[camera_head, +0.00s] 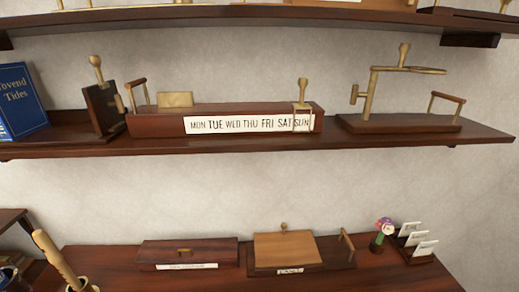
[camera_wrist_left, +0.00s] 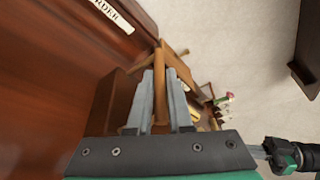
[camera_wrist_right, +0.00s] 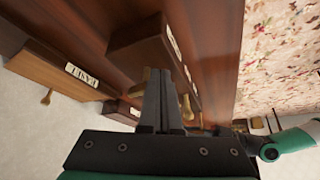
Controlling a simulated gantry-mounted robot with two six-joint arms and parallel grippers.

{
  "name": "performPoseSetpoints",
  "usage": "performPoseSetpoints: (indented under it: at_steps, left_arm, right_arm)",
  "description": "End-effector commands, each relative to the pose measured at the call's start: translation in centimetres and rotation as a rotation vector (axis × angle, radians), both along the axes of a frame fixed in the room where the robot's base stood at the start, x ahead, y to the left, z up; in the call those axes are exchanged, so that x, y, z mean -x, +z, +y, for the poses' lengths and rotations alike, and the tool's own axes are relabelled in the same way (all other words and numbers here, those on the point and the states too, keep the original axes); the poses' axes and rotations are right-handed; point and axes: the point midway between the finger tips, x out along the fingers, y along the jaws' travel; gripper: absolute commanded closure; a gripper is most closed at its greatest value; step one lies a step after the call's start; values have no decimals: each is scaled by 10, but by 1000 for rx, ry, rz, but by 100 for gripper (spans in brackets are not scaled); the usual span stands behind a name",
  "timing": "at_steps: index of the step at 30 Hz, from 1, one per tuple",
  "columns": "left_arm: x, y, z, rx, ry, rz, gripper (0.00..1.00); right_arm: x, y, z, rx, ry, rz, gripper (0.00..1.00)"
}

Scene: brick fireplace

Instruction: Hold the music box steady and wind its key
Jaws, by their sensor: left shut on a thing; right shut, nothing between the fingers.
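I cannot tell for sure which box is the music box. On the lower shelf in the head view, a light-wood-topped box (camera_head: 288,247) with a front label has a knob (camera_head: 283,227) behind it and a handle post (camera_head: 345,240) at its right. In the left wrist view, my left gripper (camera_wrist_left: 160,80) is shut on an upright wooden bar (camera_wrist_left: 160,58). In the right wrist view, my right gripper (camera_wrist_right: 170,78) is shut and empty. A small brass piece (camera_wrist_right: 187,106) shows close to its tips; I cannot tell if they touch. Neither gripper shows in the head view.
A dark box (camera_head: 187,247) stands left of the light-topped box. A flower pot (camera_head: 377,241) and card holder (camera_head: 418,258) stand at the right. A wooden stick (camera_head: 55,260) leans at lower left. The upper shelf (camera_head: 400,139) holds a weekday box (camera_head: 160,124) and brass fittings.

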Motion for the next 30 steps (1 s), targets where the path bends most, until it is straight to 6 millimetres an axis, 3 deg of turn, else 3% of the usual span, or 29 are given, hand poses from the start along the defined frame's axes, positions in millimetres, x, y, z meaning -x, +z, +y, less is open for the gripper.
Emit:
performPoseSetpoints:
  at_steps: [2,9,13,20,30]
  left_arm:
    - [0,0,0,0,1,-1,100]
    - [0,0,0,0,0,0,100]
    - [0,0,0,0,0,0,100]
    - [0,0,0,0,0,0,100]
    - [0,0,0,0,-1,-1,100]
  right_arm:
    - [3,-2,0,-5,9,37,100]
    - [-29,57,-16,-5,6,21,100]
    - [-36,71,-20,0,-1,-4,100]
    - [-36,62,-21,-1,-1,-3,100]
    - [-36,16,-21,-1,-2,-2,100]
